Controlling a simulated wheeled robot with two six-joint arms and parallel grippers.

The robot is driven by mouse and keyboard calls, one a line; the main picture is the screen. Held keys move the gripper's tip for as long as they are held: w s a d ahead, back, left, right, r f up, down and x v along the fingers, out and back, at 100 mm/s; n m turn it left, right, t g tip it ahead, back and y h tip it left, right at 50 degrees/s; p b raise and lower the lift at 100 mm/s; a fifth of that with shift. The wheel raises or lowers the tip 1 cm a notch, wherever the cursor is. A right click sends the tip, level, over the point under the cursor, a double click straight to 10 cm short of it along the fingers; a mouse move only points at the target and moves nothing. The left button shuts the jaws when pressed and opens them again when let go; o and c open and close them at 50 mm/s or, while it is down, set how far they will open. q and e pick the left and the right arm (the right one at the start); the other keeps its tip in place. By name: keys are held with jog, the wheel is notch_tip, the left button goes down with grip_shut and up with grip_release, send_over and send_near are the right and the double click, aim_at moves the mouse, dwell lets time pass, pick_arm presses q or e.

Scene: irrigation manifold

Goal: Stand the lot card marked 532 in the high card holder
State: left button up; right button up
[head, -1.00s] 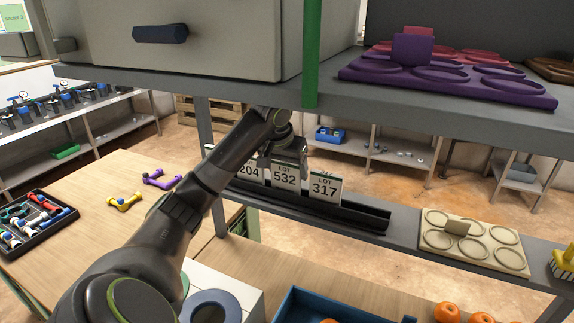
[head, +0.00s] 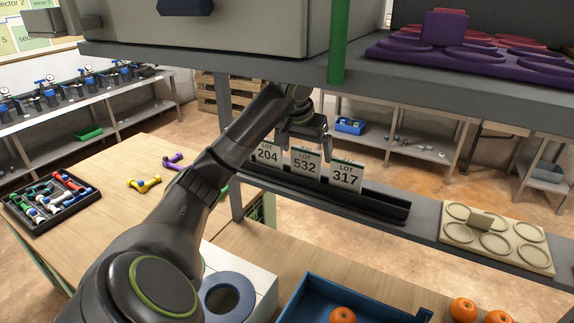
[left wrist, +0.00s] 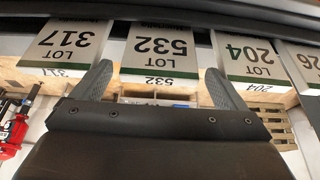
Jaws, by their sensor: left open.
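The lot card marked 532 (head: 305,164) stands upright in a dark rail (head: 375,204) on the lower shelf, between card 204 (head: 267,153) and card 317 (head: 345,176). My left gripper (head: 303,146) is open and empty at its top edge, with a finger toward each side. In the left wrist view, card 532 (left wrist: 160,48) appears upside down between the spread fingers (left wrist: 157,78), with no grip on it. A purple block (head: 445,25) stands on a purple tray on the upper shelf; I cannot tell whether it is the high card holder. My right gripper is not in view.
The upper shelf edge (head: 430,82) and a green post (head: 338,45) are close to my left arm. A beige tray (head: 495,257) lies right of the rail. A blue crate (head: 375,312) with an orange is below. Neighbouring cards stand close on both sides.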

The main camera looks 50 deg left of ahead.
pick_arm(q)
jog(key=p+v, duration=0.1)
jog(key=v, duration=0.2)
jog(key=shift+w+a, duration=0.1)
jog(key=shift+w, duration=0.05)
jog(key=s+d+b, duration=0.3)
jog(key=s+b, duration=0.3)
jog(key=s, duration=0.5)
jog(key=shift+s+d+f, duration=0.3)
jog(key=shift+s+d, duration=0.05)
